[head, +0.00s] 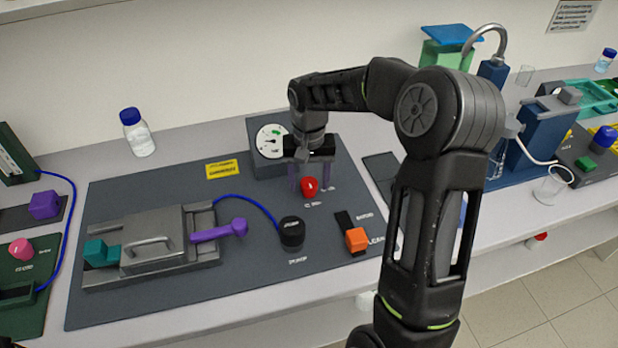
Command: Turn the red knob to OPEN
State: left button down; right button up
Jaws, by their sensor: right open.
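The red knob (309,187) stands on the dark grey panel (190,300), with small white lettering in front of it that is too small to read. My right gripper (308,180) points down at the knob from above and behind. Its two purple-grey fingers are apart, one on the left and one toward the right of the knob. I cannot tell whether they touch it. My right arm comes in from the lower right and arches over the panel. My left gripper is not in view.
A gauge box (268,140) stands behind the knob. A black pump knob (291,233), an orange block (356,240) and a grey clamp unit with a purple lever (220,232) are nearby. A blue-capped bottle (138,135) stands at the back. The panel's front left is clear.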

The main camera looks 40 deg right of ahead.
jog(key=shift+c, duration=0.2)
grip_shut()
dwell(0.4)
